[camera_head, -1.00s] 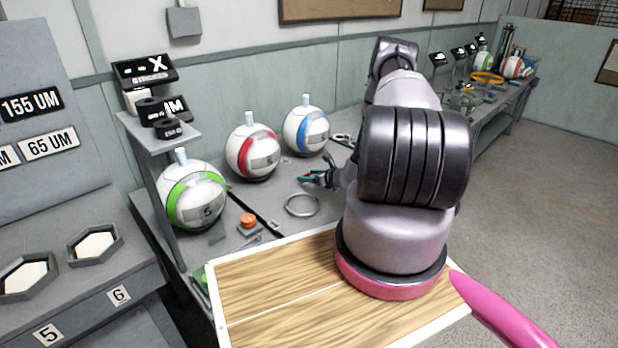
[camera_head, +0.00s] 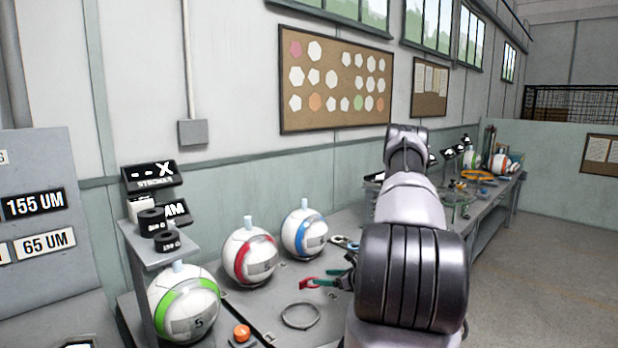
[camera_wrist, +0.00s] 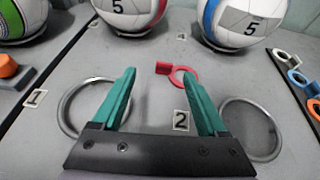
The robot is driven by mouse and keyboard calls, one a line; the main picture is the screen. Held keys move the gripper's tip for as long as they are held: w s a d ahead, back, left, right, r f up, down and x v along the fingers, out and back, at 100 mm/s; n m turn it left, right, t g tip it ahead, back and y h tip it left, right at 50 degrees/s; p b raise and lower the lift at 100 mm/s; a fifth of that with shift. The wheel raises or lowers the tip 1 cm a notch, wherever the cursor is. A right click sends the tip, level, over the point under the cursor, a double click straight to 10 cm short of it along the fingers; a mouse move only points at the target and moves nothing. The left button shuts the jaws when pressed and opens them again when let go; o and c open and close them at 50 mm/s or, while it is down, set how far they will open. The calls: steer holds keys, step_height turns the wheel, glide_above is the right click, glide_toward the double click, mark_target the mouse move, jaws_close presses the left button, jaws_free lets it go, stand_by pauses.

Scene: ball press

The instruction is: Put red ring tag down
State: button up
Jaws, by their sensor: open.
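The red ring tag (camera_wrist: 163,69) lies on the grey bench in the wrist view, its square tab to the left and its ring to the right. It is just beyond my fingertips, close to the right one. My gripper (camera_wrist: 157,80) is open, with green fingers spread and nothing between them that I can see. In the head view the red tag (camera_head: 306,284) shows beside my gripper (camera_head: 328,284). I cannot tell whether a finger touches it.
Balls with red (camera_wrist: 129,12), blue (camera_wrist: 240,20) and green bands stand behind. Metal rings lie left (camera_wrist: 66,108) and right (camera_wrist: 262,151), by number plates 1 and 2 (camera_wrist: 181,120). White, blue (camera_wrist: 298,78) and orange tags lie far right. An orange knob (camera_wrist: 6,66) stands left.

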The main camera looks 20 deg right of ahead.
steer(key=a+r+n+g+y, duration=0.25)
steer(key=a+r+n, duration=0.3)
steer(key=r, duration=0.55)
steer(key=a+r+n+g+y, duration=0.25)
steer(key=a+r+n, duration=0.35)
steer(key=r, duration=0.6)
steer(key=s+a+r+n+g+h, duration=0.1)
steer(key=s+a+r+n+g, duration=0.1)
steer(key=s+a+r+n, duration=0.3)
steer(key=s+a+r+n+g, duration=0.1)
steer(key=s+a+r+g, duration=0.2)
steer(key=r, duration=0.4)
steer(key=s+r+n+t+h, duration=0.4)
steer(key=s+r+n+h, duration=0.3)
steer(key=s+r, duration=0.7)
steer(key=s+n, duration=0.2)
steer(key=s, duration=0.2)
steer(key=shift+r+t+h, duration=0.25)
steer(key=shift+t+h, duration=0.05)
steer(key=shift+t, duration=0.1)
